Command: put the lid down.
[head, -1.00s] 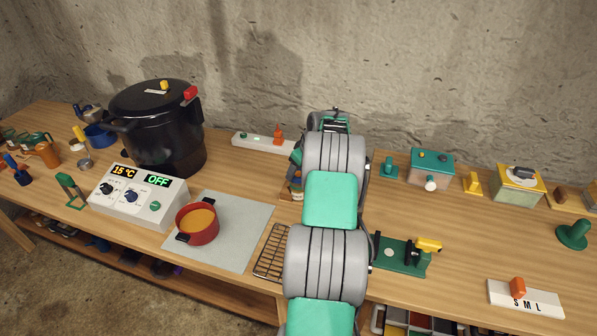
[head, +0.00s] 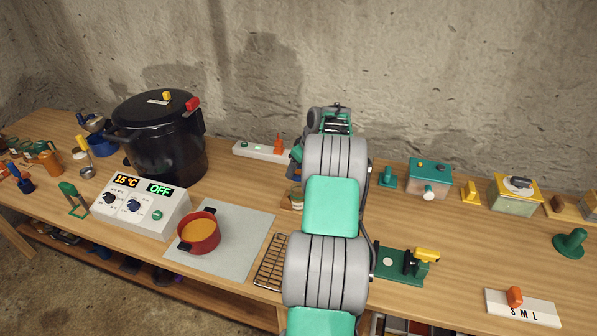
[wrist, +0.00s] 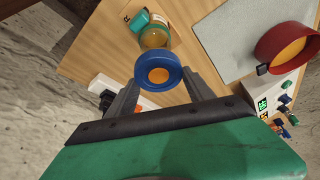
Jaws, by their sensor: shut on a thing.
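My gripper (wrist: 160,78) is shut on a blue round lid (wrist: 171,85) with an orange centre, held between its two fingertips in the wrist view. A glass jar with orange contents (wrist: 155,37) stands on the bench just beyond the lid in that view. I cannot tell the gap between lid and jar. In the head view my own arm hides the gripper and the lid. A part of the jar (head: 296,197) shows there beside my arm's left edge.
The wooden bench (head: 450,245) has free room right of my arm. A red pot (head: 203,236) sits on a grey mat (head: 238,247), with a wire rack (head: 270,262) close by. A black canner (head: 165,150), a control box (head: 140,208) and a white strip (head: 262,152) stand further left and back.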

